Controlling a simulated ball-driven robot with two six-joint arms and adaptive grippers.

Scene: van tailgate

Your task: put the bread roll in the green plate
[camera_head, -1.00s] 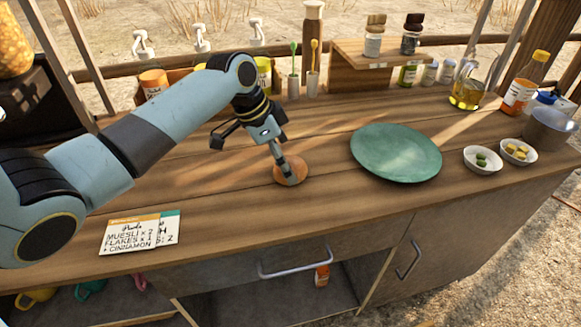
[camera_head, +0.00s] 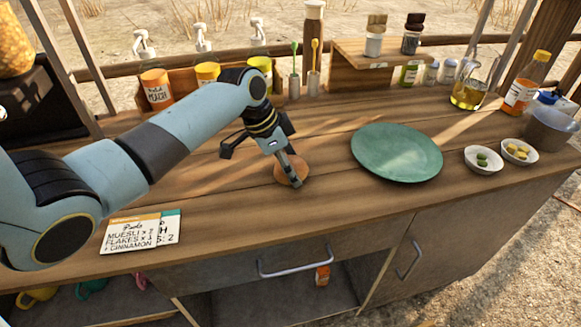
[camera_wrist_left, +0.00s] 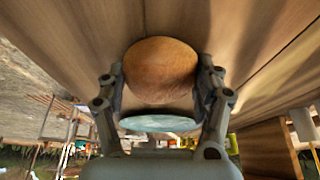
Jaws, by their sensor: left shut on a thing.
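The bread roll (camera_head: 284,170) is round and brown and sits on the wooden counter, left of the plate. My left gripper (camera_head: 294,180) is shut on it, with one finger across its near side. In the left wrist view the roll (camera_wrist_left: 160,70) lies between the two fingers of the left gripper (camera_wrist_left: 160,88). The green plate (camera_head: 397,152) lies flat and empty on the counter to the right, apart from the roll. It also shows beyond the roll in the left wrist view (camera_wrist_left: 158,123). My right gripper is not in view.
Two small white bowls (camera_head: 483,168) stand right of the plate. An oil jug (camera_head: 467,92) and an orange bottle (camera_head: 522,85) stand behind them. A wooden riser (camera_head: 365,68) with jars is at the back. Cards (camera_head: 130,233) lie front left. The counter between roll and plate is clear.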

